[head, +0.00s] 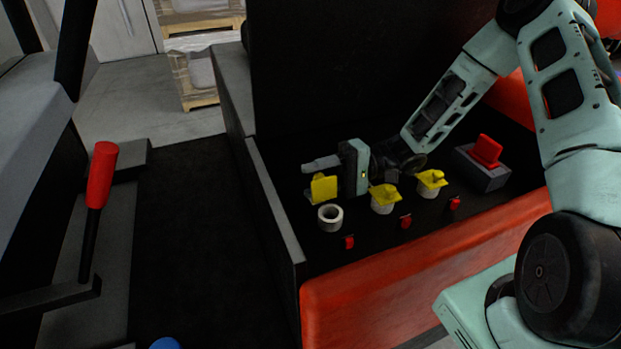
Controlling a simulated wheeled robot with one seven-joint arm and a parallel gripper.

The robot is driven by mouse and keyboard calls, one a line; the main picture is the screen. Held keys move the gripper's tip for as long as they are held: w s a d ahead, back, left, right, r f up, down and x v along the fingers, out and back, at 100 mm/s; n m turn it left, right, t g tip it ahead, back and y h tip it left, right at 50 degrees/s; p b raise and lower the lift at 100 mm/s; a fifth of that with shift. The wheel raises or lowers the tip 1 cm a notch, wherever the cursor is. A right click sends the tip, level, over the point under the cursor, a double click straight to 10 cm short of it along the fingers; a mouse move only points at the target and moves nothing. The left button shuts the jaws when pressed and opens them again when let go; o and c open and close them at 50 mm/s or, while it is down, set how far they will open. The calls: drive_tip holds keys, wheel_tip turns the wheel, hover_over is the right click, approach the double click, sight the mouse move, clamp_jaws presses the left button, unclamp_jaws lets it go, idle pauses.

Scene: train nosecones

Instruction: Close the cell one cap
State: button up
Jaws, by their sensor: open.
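Three short white cells stand in a row on the dark panel. The leftmost cell (330,218) has its round top open, and its yellow cap (323,188) stands raised on the far side. The middle yellow cap (384,196) and the right yellow cap (431,180) lie over their cells. No number labels are readable. My gripper (309,180) is open just behind the raised cap, with its fingers pointing left. The cap hides part of the lower finger, so I cannot tell whether they touch.
Small red switches (405,222) sit in front of the cells. A grey box with a red lever (487,151) stands to the right. An orange-red ledge (420,275) edges the panel in front. A red-handled lever (102,175) stands far left.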

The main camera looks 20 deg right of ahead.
drive_tip(key=shift+a, duration=0.75)
clamp_jaws()
drive_tip(key=shift+r, duration=0.1)
drive_tip(key=shift+s+r+n+p, duration=0.15)
drive_tip(key=shift+s+n+p, duration=0.2)
drive_tip(key=shift+n, duration=0.3)
drive_tip(key=shift+s+r+n+p, duration=0.15)
drive_tip(key=shift+n+p, duration=0.25)
drive_tip(key=shift+n, duration=0.25)
drive_tip(key=shift+s+r+n+p, duration=0.1)
drive_tip(key=shift+s+n+p, duration=0.2)
drive_tip(key=shift+n, duration=0.55)
drive_tip(key=shift+s+r+n+p, duration=0.15)
drive_tip(key=shift+s+n, duration=0.15)
drive_tip(key=shift+n, duration=0.55)
drive_tip(key=shift+f, duration=0.1)
